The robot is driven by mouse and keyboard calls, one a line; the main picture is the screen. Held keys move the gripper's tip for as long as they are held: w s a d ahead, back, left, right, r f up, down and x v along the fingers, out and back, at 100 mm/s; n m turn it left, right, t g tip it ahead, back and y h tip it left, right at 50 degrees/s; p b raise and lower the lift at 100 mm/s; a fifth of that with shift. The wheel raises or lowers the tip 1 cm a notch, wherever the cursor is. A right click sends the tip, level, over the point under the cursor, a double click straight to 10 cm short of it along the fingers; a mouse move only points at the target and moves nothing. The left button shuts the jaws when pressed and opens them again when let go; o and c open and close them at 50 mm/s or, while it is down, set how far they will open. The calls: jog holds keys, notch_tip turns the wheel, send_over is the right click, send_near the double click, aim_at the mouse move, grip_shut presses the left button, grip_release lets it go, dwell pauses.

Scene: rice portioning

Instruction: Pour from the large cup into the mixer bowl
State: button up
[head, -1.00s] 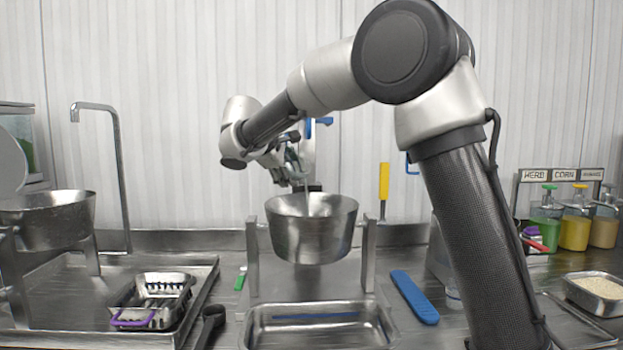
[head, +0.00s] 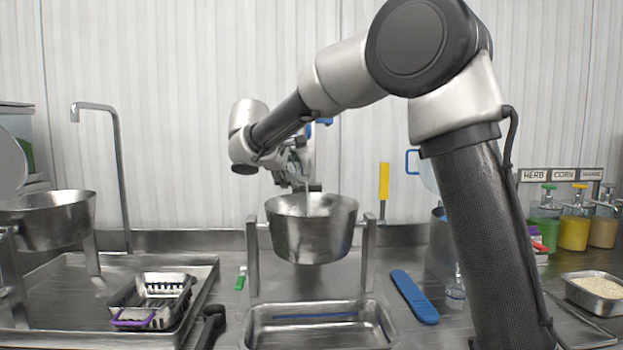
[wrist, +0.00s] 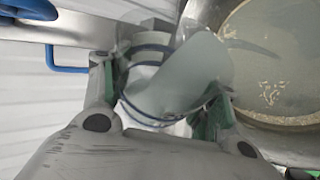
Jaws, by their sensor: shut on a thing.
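My gripper (head: 298,172) is over the steel mixer bowl (head: 311,240), which hangs between two upright posts at the centre. In the wrist view my gripper (wrist: 162,95) is shut on a translucent large cup (wrist: 185,80) with blue bands, which looks tilted toward the bowl. The bowl (wrist: 290,85) shows at the right, with pale grains on its inner floor. In the head view the cup is mostly hidden by my gripper and a thin pale streak shows above the bowl's mouth. I cannot tell whether it is falling material.
A second steel bowl (head: 48,222) stands at the left, near a tap (head: 118,170). A steel tray (head: 318,340) is below the mixer bowl, with a blue tool (head: 414,297) to its right. Sauce bottles (head: 574,228) and a rice tray (head: 597,308) are at the far right.

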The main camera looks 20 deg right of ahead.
jog(key=shift+s+d+f+m, duration=0.3)
jog(key=shift+s+d+f, duration=0.05)
jog(key=shift+f, duration=0.2)
jog(key=shift+s+d+r+m+t+y, duration=0.15)
jog(key=shift+s+r+m+t+y, duration=0.1)
jog(key=shift+r+m+t+y, duration=0.4)
dwell(1.1)
